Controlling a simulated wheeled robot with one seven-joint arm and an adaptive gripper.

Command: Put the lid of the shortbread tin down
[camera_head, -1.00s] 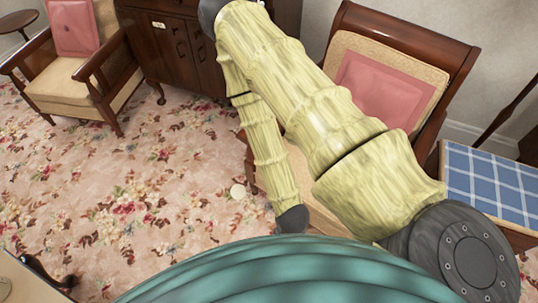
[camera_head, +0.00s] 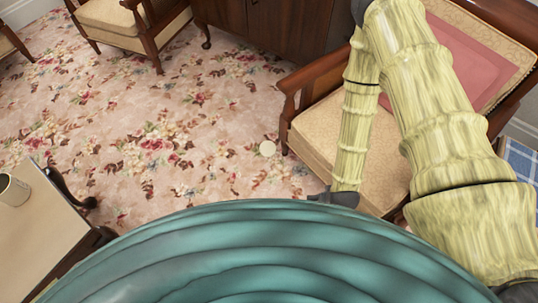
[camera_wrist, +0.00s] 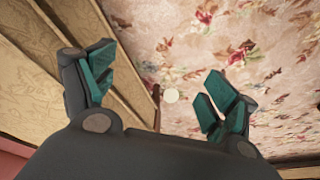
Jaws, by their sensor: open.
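A small pale round disc (camera_head: 267,148) lies on the flowered carpet, left of the cushioned armchair. It also shows in the wrist view (camera_wrist: 171,95), in line with the gap between my fingers. It may be the lid, but it is too small to tell. No shortbread tin can be made out. My gripper (camera_wrist: 158,84) is open, with its teal fingers spread and nothing between them. In the head view the gripper is mostly hidden at the low end of my arm, by the armchair seat.
The armchair (camera_head: 315,130) with a wooden frame stands beside my arm. A table (camera_head: 45,235) with a white cup-like vessel (camera_head: 13,190) is at the left edge. Another armchair (camera_head: 115,18) and a dark cabinet (camera_head: 262,32) stand at the back. Open carpet (camera_head: 150,140) lies between.

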